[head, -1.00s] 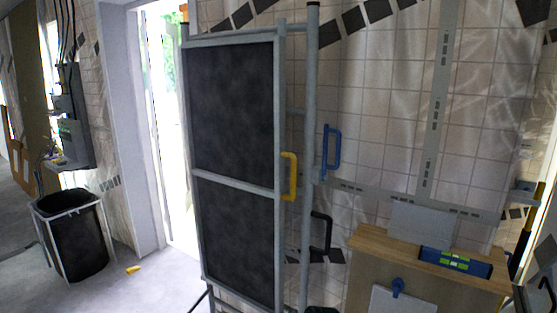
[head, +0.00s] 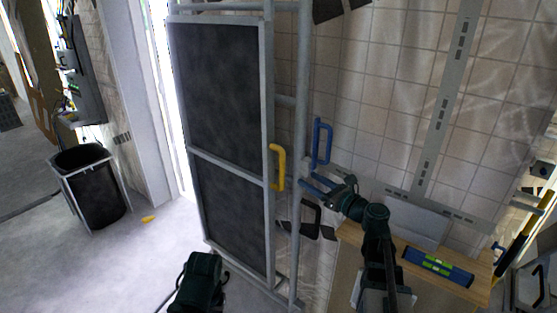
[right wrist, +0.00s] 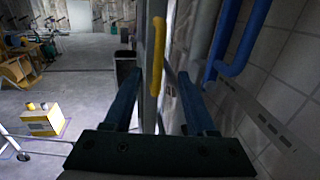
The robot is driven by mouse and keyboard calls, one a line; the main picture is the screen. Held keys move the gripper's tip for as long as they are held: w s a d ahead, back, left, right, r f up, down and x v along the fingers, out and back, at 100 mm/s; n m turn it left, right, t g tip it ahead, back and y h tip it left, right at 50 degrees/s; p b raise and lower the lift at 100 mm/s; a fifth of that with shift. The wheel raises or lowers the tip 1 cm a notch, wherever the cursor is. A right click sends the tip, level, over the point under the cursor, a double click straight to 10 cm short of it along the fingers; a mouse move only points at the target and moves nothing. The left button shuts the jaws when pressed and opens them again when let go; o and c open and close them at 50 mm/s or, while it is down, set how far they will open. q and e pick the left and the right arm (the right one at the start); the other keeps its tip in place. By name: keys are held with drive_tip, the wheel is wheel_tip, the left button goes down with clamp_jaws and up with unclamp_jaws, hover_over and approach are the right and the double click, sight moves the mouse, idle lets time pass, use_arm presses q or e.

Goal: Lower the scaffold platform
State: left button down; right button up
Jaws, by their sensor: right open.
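The scaffold platform (head: 222,95) is a dark panel in a grey metal frame, standing upright in the head view. A yellow handle (head: 277,167) is fixed to its right edge. My right gripper (head: 312,185) is open, just right of the yellow handle and pointing at it. In the right wrist view the handle (right wrist: 158,50) appears between the two blue fingers (right wrist: 160,75), with clear space on both sides. I cannot tell whether the fingertips reach past it. My left gripper is not in view.
A blue handle (head: 322,142) and a black handle (head: 311,218) are close to my right gripper. A wooden box top (head: 478,277) with a blue level (head: 437,266) is at the lower right. A black bin (head: 93,192) stands at left, beside open floor.

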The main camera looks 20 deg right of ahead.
sight(284, 165)
drive_tip(key=x, duration=1.3)
drive_tip(key=shift+w+a, duration=0.2)
drive_tip(key=shift+a, duration=0.05)
drive_tip(key=shift+c, duration=0.4)
clamp_jaws()
idle(0.6)
